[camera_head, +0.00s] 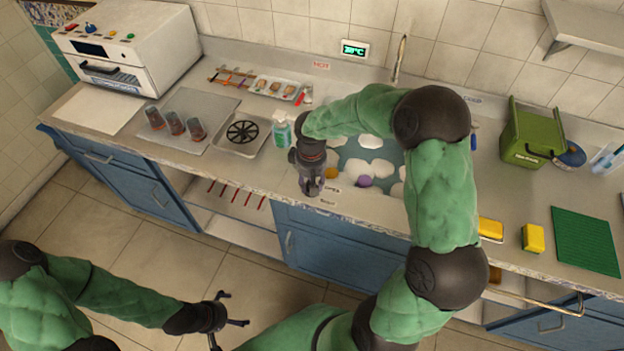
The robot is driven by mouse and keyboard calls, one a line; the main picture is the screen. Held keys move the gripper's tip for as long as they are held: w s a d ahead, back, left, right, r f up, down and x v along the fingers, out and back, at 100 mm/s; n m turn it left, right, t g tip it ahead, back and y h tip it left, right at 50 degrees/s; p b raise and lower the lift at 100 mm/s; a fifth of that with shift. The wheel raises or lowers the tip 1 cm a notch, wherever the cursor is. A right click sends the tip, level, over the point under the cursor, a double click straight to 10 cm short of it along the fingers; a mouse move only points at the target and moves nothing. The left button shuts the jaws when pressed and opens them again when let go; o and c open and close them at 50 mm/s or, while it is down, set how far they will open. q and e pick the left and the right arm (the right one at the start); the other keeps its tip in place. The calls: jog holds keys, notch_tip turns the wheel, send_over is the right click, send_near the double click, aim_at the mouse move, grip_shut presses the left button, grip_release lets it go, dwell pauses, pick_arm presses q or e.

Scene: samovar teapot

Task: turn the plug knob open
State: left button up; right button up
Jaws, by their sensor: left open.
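The sink (372,163) holds water with white foam and a purple item (364,181). Small printed labels (332,189) are on the counter at the sink's front left corner; one seems to read OPEN. My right gripper (312,190) points down right beside these labels, with its fingers low at the counter. The plug knob cannot be made out; the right gripper covers that spot. Whether its fingers are open or closed on something is not clear. My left gripper (228,322) is open and empty, low over the floor in front of the cabinets.
A soap bottle (282,132) and a metal tray with a black round grate (243,131) stand left of the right gripper. Several glasses (174,123) are farther left. Yellow sponges (533,238), a green mat (585,240) and a green bin (532,135) are at right.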

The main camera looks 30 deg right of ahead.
jog(key=n+p, duration=0.2)
jog(key=n, duration=0.1)
jog(key=shift+w+a+r+n, duration=0.15)
jog(key=shift+a+r+n, duration=0.05)
jog(key=shift+n, duration=0.1)
jog(key=n+p, duration=0.3)
jog(key=n, duration=0.1)
jog(key=shift+a+n, duration=0.15)
jog(key=shift+n, duration=0.15)
jog(key=n+p, duration=0.3)
jog(key=n, duration=0.2)
jog(key=shift+s+a+f+p, duration=0.1)
jog(key=shift+s+f+p, duration=0.1)
jog(key=shift+p, duration=0.15)
jog(key=shift+s+n+p, duration=0.1)
jog(key=shift+n+p, duration=0.4)
jog(key=shift+n, duration=0.3)
jog(key=shift+f+n, duration=0.1)
jog(key=shift+n, duration=0.2)
jog(key=shift+s, duration=0.15)
